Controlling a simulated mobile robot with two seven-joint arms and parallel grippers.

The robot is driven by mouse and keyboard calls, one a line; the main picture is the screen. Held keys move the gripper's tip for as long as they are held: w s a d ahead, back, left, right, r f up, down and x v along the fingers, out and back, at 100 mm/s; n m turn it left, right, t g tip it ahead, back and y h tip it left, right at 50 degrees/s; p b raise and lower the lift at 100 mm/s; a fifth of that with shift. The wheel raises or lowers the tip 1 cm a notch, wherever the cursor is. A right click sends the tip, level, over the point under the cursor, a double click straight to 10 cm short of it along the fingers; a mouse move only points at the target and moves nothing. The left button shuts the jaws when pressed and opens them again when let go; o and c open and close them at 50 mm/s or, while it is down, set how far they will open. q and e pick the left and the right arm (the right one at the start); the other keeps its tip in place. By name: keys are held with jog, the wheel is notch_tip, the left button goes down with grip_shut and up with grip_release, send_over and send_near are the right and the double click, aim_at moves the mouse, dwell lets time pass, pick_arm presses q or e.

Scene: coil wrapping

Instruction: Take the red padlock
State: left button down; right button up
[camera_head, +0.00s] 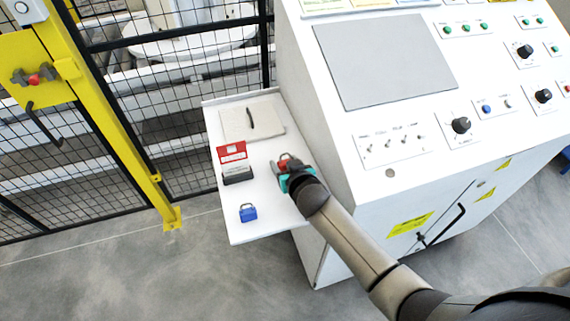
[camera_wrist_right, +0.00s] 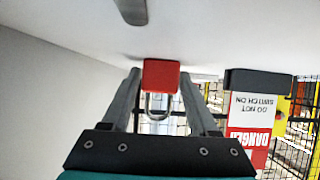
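The red padlock (camera_head: 284,161) is on the white side shelf, partly hidden by my right gripper (camera_head: 290,177). In the right wrist view the red padlock (camera_wrist_right: 161,74) shows between the two fingertips of my right gripper (camera_wrist_right: 160,82), with its metal shackle pointing back toward the palm. The fingers lie on either side of the padlock, very close to it. I cannot tell whether they press on it or stand just clear. My left gripper is not in view.
The shelf (camera_head: 240,229) also holds a blue padlock (camera_head: 248,213), a red-and-white danger tag (camera_head: 232,152) in a dark holder, and a notebook (camera_head: 252,121) with a pen. The white control cabinet (camera_head: 345,150) stands right of it, and a mesh fence (camera_head: 180,110) behind and left.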

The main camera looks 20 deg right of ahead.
grip_shut()
jog(key=shift+r, duration=0.1)
dwell(0.4)
